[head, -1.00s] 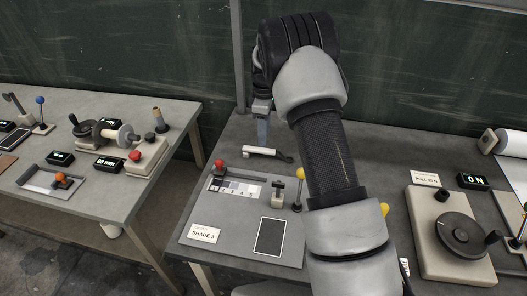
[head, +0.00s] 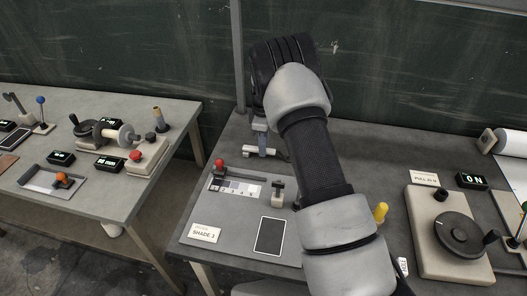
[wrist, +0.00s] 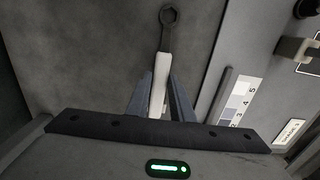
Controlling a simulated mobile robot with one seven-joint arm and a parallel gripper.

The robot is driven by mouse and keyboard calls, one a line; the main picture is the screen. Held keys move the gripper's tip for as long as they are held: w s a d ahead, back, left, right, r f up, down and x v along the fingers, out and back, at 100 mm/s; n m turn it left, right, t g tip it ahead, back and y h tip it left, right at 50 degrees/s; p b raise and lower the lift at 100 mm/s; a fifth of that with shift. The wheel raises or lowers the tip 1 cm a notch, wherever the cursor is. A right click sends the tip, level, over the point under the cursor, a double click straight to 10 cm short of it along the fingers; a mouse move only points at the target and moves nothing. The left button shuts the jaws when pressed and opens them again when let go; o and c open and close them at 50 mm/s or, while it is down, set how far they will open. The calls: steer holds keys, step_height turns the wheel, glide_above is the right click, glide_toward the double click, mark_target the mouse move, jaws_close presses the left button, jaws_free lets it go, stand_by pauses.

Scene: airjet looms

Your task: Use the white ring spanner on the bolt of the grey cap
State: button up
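The white ring spanner (head: 275,154) lies on the back left part of the grey table. In the wrist view its white handle (wrist: 161,75) runs up to a dark ring head (wrist: 169,16). My gripper (head: 260,148) is low over the spanner in the head view. In the wrist view my gripper (wrist: 160,80) is open, with one finger on each side of the handle. I cannot tell whether the fingers touch it. I cannot make out the grey cap or its bolt in either view.
A shade panel with a red-knobbed lever (head: 219,165) and a numbered grey strip (head: 235,188) is in front of the spanner. A handwheel unit (head: 460,235) stands at the right. A second table (head: 150,107) with several devices is at the left, across a gap.

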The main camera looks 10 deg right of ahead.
jaws_close()
step_height(320, 180, up, 10)
jaws_free()
jaws_close()
steer(key=shift+r, duration=0.1)
